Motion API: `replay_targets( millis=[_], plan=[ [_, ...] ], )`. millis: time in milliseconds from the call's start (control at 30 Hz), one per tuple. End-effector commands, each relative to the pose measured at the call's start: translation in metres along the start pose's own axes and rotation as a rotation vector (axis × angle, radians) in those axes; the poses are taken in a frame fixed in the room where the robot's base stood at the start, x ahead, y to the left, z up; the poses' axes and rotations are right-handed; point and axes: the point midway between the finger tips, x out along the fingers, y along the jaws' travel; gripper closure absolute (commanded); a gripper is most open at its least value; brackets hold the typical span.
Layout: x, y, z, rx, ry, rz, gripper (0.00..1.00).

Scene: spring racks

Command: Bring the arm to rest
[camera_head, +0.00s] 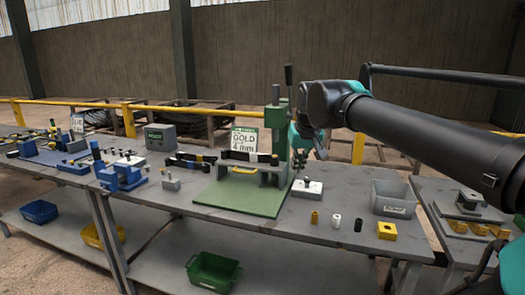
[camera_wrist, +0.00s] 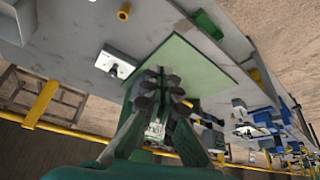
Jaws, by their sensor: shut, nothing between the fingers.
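My gripper (camera_head: 308,157) hangs from my dark arm, which reaches in from the right in the head view. It is above the middle workbench, just right of the green press column (camera_head: 276,120). In the wrist view my gripper (camera_wrist: 158,88) shows its dark finger pads together with nothing held between them. The green base plate (camera_wrist: 185,65) lies beyond the fingers there, and the fingers hide part of the press. My arm is bent and raised over the bench's right part.
A green bin (camera_head: 212,270) sits on the lower shelf. A yellow rail (camera_head: 60,102) runs behind. Bare tabletop shows in front of the cylinders.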

Motion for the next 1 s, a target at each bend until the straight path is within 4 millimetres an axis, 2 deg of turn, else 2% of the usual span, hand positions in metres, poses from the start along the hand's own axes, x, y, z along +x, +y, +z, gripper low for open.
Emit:
replay_targets(
  millis=[33,200,267,400,500,600,700,833,1000],
  plan=[
    [0.022,0.007,0.013,0.012,-0.006,0.006,1.00],
    [0.090,0.029,0.068,0.046,-0.029,0.021,1.00],
    [0.111,0.036,0.091,0.057,-0.036,0.026,1.00],
    [0.154,0.050,0.150,0.085,-0.054,0.036,1.00],
    [0.177,0.057,0.192,0.102,-0.066,0.043,1.00],
    [0.192,0.061,0.229,0.117,-0.075,0.048,1.00],
    [0.200,0.062,0.255,0.126,-0.082,0.050,1.00],
    [0.205,0.063,0.271,0.132,-0.086,0.051,1.00],
    [0.205,0.063,0.274,0.132,-0.087,0.051,1.00]
  ],
)
